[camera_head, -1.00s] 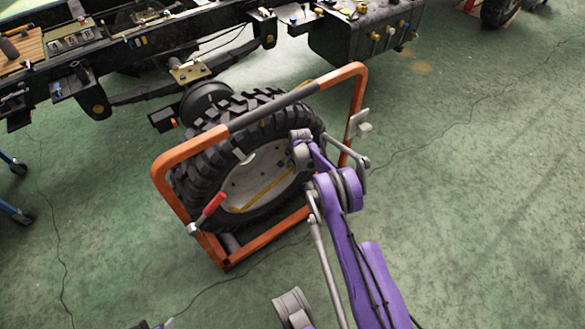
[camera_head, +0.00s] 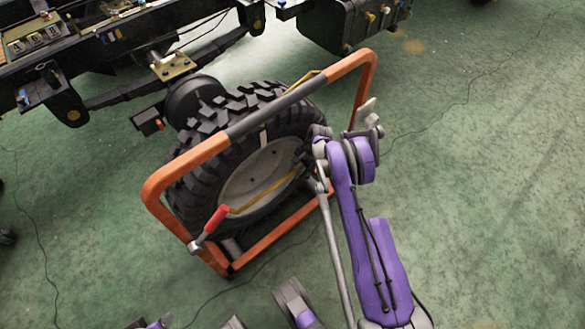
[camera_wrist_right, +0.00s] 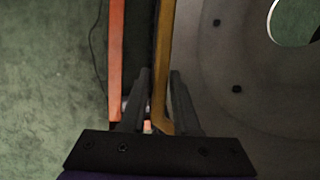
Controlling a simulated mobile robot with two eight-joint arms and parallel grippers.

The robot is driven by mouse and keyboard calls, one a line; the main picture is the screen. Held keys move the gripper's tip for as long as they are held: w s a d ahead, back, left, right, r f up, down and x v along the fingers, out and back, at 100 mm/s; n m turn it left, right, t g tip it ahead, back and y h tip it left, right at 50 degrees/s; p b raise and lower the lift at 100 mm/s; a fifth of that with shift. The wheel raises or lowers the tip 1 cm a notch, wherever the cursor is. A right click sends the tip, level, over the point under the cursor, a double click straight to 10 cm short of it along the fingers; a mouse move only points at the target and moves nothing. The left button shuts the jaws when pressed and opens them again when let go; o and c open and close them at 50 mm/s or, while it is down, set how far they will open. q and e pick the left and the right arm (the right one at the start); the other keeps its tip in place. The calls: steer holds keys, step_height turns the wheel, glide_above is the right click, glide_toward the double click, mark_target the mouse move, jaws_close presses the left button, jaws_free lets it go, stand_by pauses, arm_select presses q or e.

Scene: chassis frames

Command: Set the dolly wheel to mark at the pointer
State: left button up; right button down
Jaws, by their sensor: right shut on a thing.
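The dolly wheel, a black knobby tire (camera_head: 190,175) with a pale grey disc (camera_head: 240,181), stands tilted inside an orange dolly frame (camera_head: 160,187). A small white mark (camera_head: 263,137) shows at the disc's upper edge; I cannot tell which part is the pointer. A yellow strap or bar (camera_head: 262,196) crosses the disc's lower part; it also shows in the wrist view (camera_wrist_right: 165,50). My right gripper (camera_wrist_right: 158,85) is shut on this yellow piece, beside the disc. In the head view the right fingertips are largely hidden at the wheel's right side. My left gripper is not identifiable.
A red-handled lever (camera_head: 212,222) sits at the frame's lower left. A grey bracket (camera_head: 367,112) stands at the frame's right post. The dark truck chassis (camera_head: 110,90) lies behind the wheel. Green floor (camera_head: 480,200) is open on the right.

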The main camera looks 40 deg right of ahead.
steer(key=shift+d+r, duration=0.1)
steer(key=shift+r, duration=0.25)
steer(key=c, duration=0.7)
jaws_free()
steer(key=shift+o, duration=0.2)
steer(key=p+v, duration=0.2)
steer(key=v, duration=0.9)
steer(key=shift+f, duration=0.1)
